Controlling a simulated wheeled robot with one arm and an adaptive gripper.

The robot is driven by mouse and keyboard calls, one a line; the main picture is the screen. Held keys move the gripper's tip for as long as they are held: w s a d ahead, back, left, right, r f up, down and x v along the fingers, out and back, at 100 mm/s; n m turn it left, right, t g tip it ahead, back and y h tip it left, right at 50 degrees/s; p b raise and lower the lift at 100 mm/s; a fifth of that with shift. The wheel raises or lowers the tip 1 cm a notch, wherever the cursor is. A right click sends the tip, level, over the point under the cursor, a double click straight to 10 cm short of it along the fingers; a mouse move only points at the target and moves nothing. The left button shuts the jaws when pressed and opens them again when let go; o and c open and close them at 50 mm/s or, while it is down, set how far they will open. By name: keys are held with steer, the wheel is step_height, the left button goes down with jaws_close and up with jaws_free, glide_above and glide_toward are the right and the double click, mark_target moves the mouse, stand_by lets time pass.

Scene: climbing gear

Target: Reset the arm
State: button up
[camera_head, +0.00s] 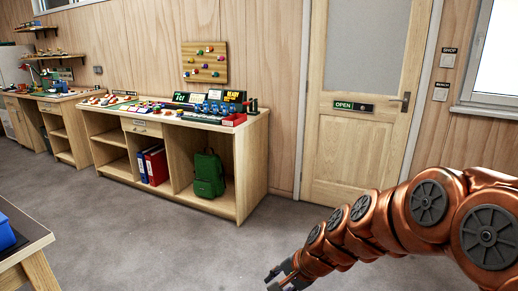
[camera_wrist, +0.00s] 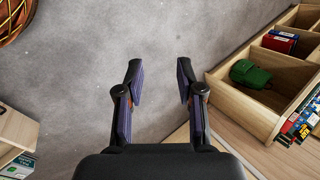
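My copper-coloured arm (camera_head: 390,225) reaches in from the right edge of the head view. My gripper (camera_head: 280,277) is at its end, low in the picture above the grey floor. In the wrist view my gripper (camera_wrist: 160,80) shows two dark fingers set well apart, with only floor visible between them. It is open and empty and touches nothing that I can see.
A wooden counter (camera_head: 232,139) stands along the wall, holding a green backpack (camera_head: 209,174) and red and blue binders (camera_head: 155,167) below. A closed door (camera_head: 345,155) with an OPEN sign is behind my arm. A table corner (camera_head: 22,238) juts in lower left. The middle floor is clear.

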steer(key=s+d+r+n+g+h+p, duration=0.1)
steer(key=s+d+r+n+p, duration=0.2)
steer(key=s, duration=0.6)
steer(key=s+d+r+n+g+h+p, duration=0.2)
steer(key=s+d+r+p, duration=0.3)
steer(key=s+r, duration=0.3)
steer(key=s+d+r+n+g+h+p, duration=0.2)
steer(key=s+d+r+n+p, duration=0.2)
steer(key=s, duration=0.7)
step_height(320, 180, up, 2)
steer(key=shift+d+r, duration=0.1)
steer(key=shift+d, duration=0.6)
steer(key=shift+s+d, duration=0.1)
